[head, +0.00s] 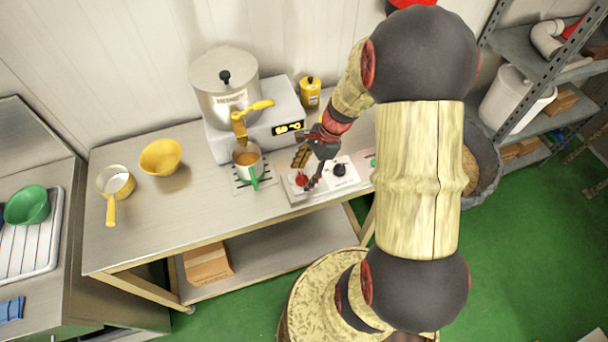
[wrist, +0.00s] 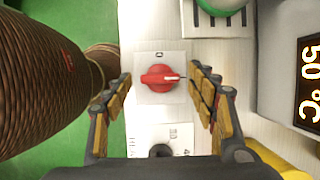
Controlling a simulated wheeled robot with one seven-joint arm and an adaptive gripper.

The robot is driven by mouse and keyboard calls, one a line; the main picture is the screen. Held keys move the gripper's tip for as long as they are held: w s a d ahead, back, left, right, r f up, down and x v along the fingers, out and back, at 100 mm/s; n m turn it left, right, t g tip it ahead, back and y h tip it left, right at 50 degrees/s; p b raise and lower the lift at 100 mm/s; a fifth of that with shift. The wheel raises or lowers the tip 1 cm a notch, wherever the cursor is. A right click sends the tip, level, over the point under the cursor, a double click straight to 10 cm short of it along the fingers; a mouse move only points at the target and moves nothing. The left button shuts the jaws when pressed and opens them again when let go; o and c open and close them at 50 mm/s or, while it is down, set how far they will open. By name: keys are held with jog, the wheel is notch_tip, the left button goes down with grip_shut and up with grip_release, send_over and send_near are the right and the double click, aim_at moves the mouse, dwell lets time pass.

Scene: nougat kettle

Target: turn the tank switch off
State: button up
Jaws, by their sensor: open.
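A red rotary knob (wrist: 159,78) sits on a pale square plate in the wrist view, its white pointer mark toward the right. It also shows in the head view (head: 301,180) at the left of a white control panel (head: 322,184). A black knob (head: 339,169) is on the same panel; it shows partly at the bottom of the wrist view (wrist: 160,151). The steel tank (head: 224,95) with a yellow tap stands behind on a white base. My gripper (wrist: 160,74) is open, its fingers apart on either side of the red knob; contact cannot be told.
A steel cup (head: 246,160) with a green handle stands under the tap, left of the panel. A lit display (head: 289,128) is on the tank base. A yellow bottle (head: 310,93) stands behind. A yellow bowl (head: 160,156) and saucepan (head: 115,183) are on the left of the table.

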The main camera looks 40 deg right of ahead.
jog(key=shift+a+f, duration=0.1)
jog(key=shift+f, duration=0.2)
jog(key=shift+c, duration=0.6)
jog(key=c, duration=1.1)
